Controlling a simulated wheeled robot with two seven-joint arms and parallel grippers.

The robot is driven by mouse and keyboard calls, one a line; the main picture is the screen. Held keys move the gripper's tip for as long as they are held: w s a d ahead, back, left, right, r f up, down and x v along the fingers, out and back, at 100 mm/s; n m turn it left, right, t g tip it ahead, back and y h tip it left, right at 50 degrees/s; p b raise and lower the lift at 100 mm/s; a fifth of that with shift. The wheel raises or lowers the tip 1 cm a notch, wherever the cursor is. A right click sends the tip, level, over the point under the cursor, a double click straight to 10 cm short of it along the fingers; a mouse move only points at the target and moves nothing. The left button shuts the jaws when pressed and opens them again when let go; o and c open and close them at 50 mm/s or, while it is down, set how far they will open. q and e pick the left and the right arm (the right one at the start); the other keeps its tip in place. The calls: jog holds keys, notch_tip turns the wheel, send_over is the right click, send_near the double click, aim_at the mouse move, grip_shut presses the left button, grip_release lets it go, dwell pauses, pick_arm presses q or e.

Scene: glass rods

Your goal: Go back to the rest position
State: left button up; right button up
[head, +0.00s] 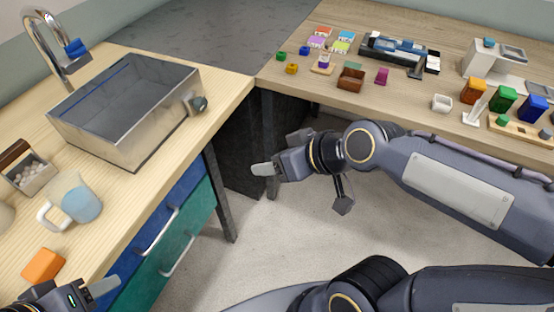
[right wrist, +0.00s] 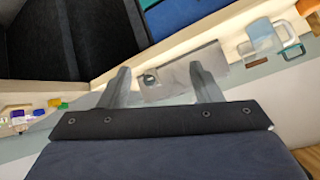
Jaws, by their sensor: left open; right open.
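My right gripper (head: 264,170) hangs in the gap between the two counters in the head view, above the floor, clear of both. In the right wrist view its two fingers (right wrist: 160,84) stand wide apart with nothing between them. My left gripper (head: 101,288) is at the bottom left corner of the head view, partly cut off, near the left counter's front edge and the orange block (head: 43,265). One light finger shows, and I see nothing held. No glass rods can be made out clearly.
The left counter holds a metal sink (head: 128,145), a glass mug (head: 74,200) and a box of white balls (head: 30,172). Blue and teal drawers (head: 175,245) are below. The right wooden table (head: 300,80) carries several small coloured blocks and boxes. Open floor (head: 210,275) lies between.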

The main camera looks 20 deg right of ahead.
jog(key=shift+s+r, duration=0.1)
jog(key=s+d+m+g+p, duration=0.1)
jog(key=s+d+m+p, duration=0.1)
jog(key=s, duration=0.2)
jog(key=s+d+r+m+g+h+p, duration=0.1)
jog(key=s+d+m+p, duration=0.1)
jog(key=s, duration=0.3)
jog(key=shift+d+h+p, duration=0.15)
jog(key=shift+h+p, duration=0.15)
jog(key=shift+p, duration=0.45)
jog(key=shift+s+r, duration=0.1)
